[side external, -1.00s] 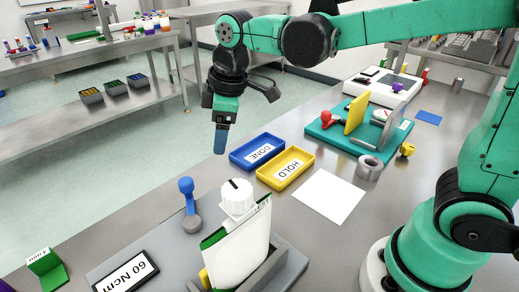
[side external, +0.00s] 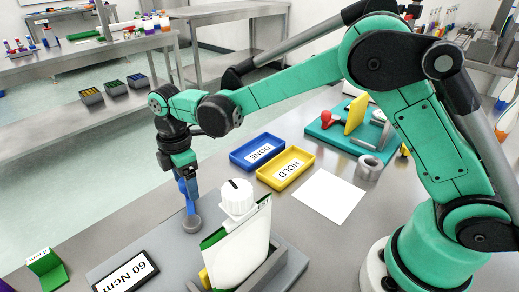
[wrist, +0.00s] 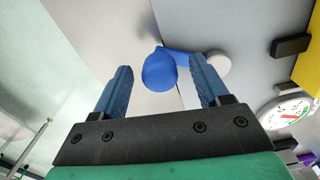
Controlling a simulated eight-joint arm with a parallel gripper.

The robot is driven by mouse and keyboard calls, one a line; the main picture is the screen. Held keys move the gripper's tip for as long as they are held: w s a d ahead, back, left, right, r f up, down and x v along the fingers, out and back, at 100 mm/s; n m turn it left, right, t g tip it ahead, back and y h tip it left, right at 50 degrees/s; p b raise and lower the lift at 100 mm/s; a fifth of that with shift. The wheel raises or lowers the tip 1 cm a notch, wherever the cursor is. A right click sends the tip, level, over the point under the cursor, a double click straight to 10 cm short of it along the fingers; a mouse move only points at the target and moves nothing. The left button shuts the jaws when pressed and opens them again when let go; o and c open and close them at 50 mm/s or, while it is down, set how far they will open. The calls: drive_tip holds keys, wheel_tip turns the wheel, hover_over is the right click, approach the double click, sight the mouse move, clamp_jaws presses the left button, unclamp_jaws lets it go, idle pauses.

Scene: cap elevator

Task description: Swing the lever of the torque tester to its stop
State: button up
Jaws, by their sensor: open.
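The torque tester's lever (wrist: 159,72) is blue with a rounded knob end, and its arm runs to a pale round pivot (wrist: 217,64) in the wrist view. The grey pivot (side external: 192,224) also shows in the side view, on the grey tester base (side external: 170,252). My gripper (wrist: 164,88) is open, with one blue finger on each side of the knob and visible gaps to it. In the side view my gripper (side external: 187,190) is over the lever and hides most of it; contact cannot be told there.
A white-capped pouch (side external: 240,245) stands in a grey holder right of the lever. A "60 Ncm" sign (side external: 126,273) lies in front. Blue (side external: 240,160) and yellow (side external: 270,178) trays, a white sheet (side external: 327,195) and a teal board (side external: 325,128) lie further back and right.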

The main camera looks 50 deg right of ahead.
clamp_jaws()
idle(1.4)
